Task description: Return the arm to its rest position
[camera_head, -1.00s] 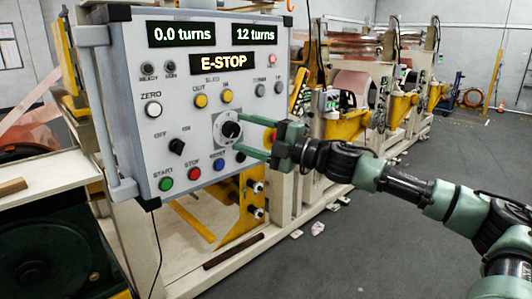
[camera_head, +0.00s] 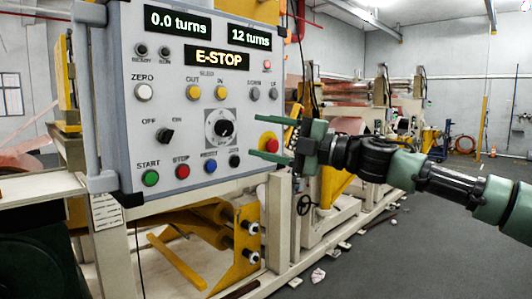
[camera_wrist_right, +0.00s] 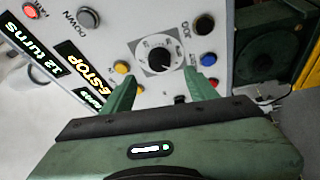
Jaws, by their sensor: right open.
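My right gripper (camera_head: 268,146) is green and open in the head view, in front of the right part of the grey control panel (camera_head: 110,100). Nothing is between its fingers. In the right wrist view, its two fingers (camera_wrist_right: 162,95) stand apart, with the panel's black rotary knob (camera_wrist_right: 159,60) beyond them. In the head view that knob (camera_head: 222,128) lies left of the fingertips and clear of them. The red emergency button (camera_head: 268,141) on its yellow base shows between the fingers, behind them. My left gripper is in neither view.
The panel's displays read "0.0 turns", "12 turns" and "E-STOP" (camera_head: 216,58). Green start (camera_head: 150,178), red stop (camera_head: 182,171) and blue buttons (camera_head: 209,166) line its lower edge. Machinery with copper foil (camera_head: 350,88) stands behind. Grey floor (camera_head: 430,255) is open at the lower right.

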